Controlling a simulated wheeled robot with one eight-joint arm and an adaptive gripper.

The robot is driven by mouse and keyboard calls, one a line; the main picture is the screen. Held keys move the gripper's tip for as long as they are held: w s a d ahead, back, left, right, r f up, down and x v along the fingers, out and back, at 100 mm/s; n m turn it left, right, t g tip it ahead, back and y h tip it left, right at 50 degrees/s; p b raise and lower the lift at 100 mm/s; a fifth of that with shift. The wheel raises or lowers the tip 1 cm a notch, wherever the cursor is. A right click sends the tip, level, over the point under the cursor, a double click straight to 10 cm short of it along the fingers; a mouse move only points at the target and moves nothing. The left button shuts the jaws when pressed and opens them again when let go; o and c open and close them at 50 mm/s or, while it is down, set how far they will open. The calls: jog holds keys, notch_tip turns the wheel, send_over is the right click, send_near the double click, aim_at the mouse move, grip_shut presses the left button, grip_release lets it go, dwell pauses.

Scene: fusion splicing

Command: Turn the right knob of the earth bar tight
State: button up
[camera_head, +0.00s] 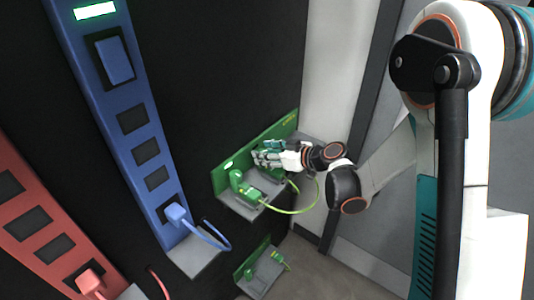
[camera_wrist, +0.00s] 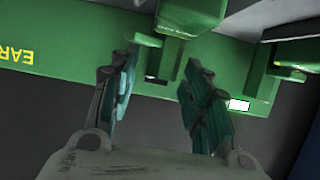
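The green earth bar (camera_head: 283,127) is mounted on the dark wall in the head view, and its plate (camera_wrist: 75,65) shows upside down in the wrist view with yellow lettering. My gripper (camera_head: 262,157) is at the bar's right part, hiding most of the right knob in the head view. In the wrist view the right knob (camera_wrist: 166,59) is a green upright piece between the fingertips of my gripper (camera_wrist: 163,62). The fingers are apart, one on each side of it, and I see no clear grip. The left knob (camera_head: 237,182) stands beside my gripper.
A green-yellow cable (camera_head: 300,211) loops below the bar. A blue panel (camera_head: 120,80) with a plugged cable and a red panel (camera_head: 35,215) stand to the left. Another small green fitting (camera_head: 262,262) sits lower down.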

jog(key=c, duration=0.6)
jog(key=shift+s+a+f+m+t+h+b, duration=0.15)
jog(key=shift+m+t+h+b, duration=0.1)
jog(key=shift+m+t+h, duration=0.2)
jog(key=shift+s+a+m+t+h+b, duration=0.1)
jog(key=shift+m+t+h+b, duration=0.15)
jog(key=shift+m+t+h, duration=0.15)
jog(key=shift+m+t+h+b, duration=0.35)
jog(key=shift+m+t+h, duration=0.3)
jog(key=shift+m+h, duration=0.5)
jog(key=o, duration=1)
jog(key=shift+o, duration=0.2)
